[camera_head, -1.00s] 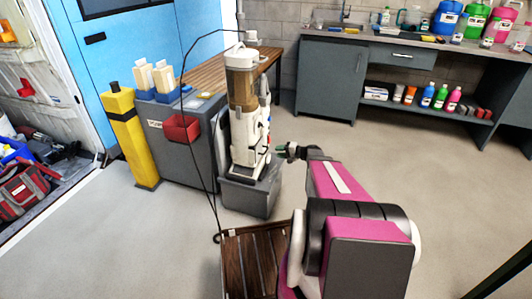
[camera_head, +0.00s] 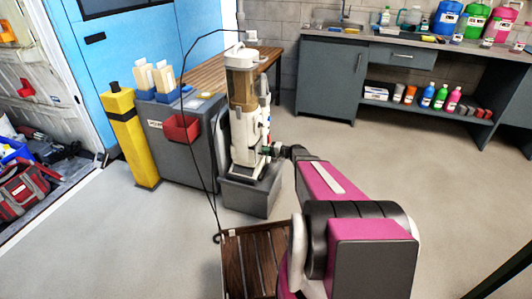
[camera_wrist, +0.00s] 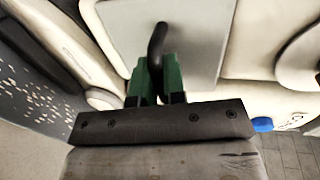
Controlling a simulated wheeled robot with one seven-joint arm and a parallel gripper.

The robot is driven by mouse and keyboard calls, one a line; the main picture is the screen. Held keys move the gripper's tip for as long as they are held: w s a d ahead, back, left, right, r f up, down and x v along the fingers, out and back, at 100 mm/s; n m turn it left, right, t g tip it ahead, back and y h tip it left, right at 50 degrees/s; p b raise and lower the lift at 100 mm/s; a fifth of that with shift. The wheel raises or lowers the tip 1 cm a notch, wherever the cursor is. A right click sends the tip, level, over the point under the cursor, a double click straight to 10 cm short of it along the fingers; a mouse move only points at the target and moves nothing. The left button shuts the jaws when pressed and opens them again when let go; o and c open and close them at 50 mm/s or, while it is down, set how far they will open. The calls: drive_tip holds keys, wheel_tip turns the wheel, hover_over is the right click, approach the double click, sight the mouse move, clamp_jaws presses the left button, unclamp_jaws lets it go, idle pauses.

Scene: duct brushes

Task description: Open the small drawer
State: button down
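My gripper (camera_head: 270,150) is at the right side of the tall white machine (camera_head: 240,132), low on its body. In the wrist view, my gripper's green fingers (camera_wrist: 158,76) stand close on both sides of a black curved handle (camera_wrist: 157,42) and appear shut on it. The handle is on a flat light-grey panel (camera_wrist: 195,40) set in the white body. Whether this panel is the small drawer's front, I cannot tell. Another drawer (camera_head: 402,57), grey with a bar handle, is closed under the far counter.
The machine stands on a grey base (camera_head: 250,192). A grey cabinet (camera_head: 175,150) with a red bin (camera_head: 182,128) and a yellow post (camera_head: 130,140) are to its left. A slatted wooden surface (camera_head: 255,262) is in front. The floor to the right is open.

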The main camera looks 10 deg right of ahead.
drive_tip(key=f+v, duration=0.2)
drive_tip(key=v, duration=1.1)
drive_tip(key=shift+s+d+f, duration=0.2)
drive_tip(key=shift+f, duration=0.15)
drive_tip(key=c, duration=1.2)
unclamp_jaws()
drive_tip(key=v, duration=1)
drive_tip(key=shift+s+d+r, duration=0.2)
drive_tip(key=shift+d, duration=0.15)
